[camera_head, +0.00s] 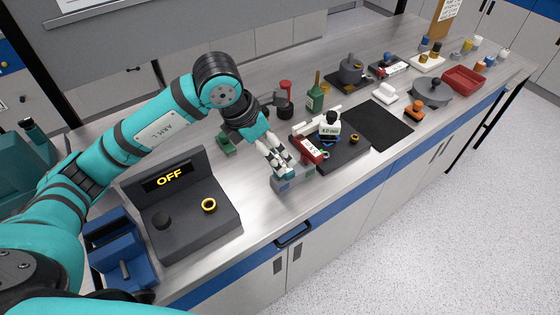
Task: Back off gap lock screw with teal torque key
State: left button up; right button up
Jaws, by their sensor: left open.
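My left gripper (279,166) reaches down over a small grey-blue block (294,183) near the bench's front edge. Its pale fingers are open. A small teal piece (278,174) shows at the fingertips, over the block; it may be the teal torque key, but the fingers cover part of it. I cannot tell whether they touch it. A dark fixture (349,155) stands just right of the gripper, with a red labelled part, a white-labelled black knob and a brass ring on it. I cannot make out the gap lock screw. My right gripper is out of view.
A black mat (378,124) lies right of the fixture, a red tray (463,79) farther right.

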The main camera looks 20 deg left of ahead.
aim_at(280, 160)
pick_arm(q)
jog(key=x, duration=0.3)
jog(key=shift+w, duration=0.1)
jog(key=p+x, duration=0.3)
jog(key=x, duration=0.1)
jog(key=shift+w+d+f, duration=0.1)
jog(key=shift+w+f, duration=0.05)
jog(key=shift+f, duration=0.4)
jog(key=c, duration=0.4)
jog(key=shift+w, duration=0.1)
jog(key=c, duration=0.6)
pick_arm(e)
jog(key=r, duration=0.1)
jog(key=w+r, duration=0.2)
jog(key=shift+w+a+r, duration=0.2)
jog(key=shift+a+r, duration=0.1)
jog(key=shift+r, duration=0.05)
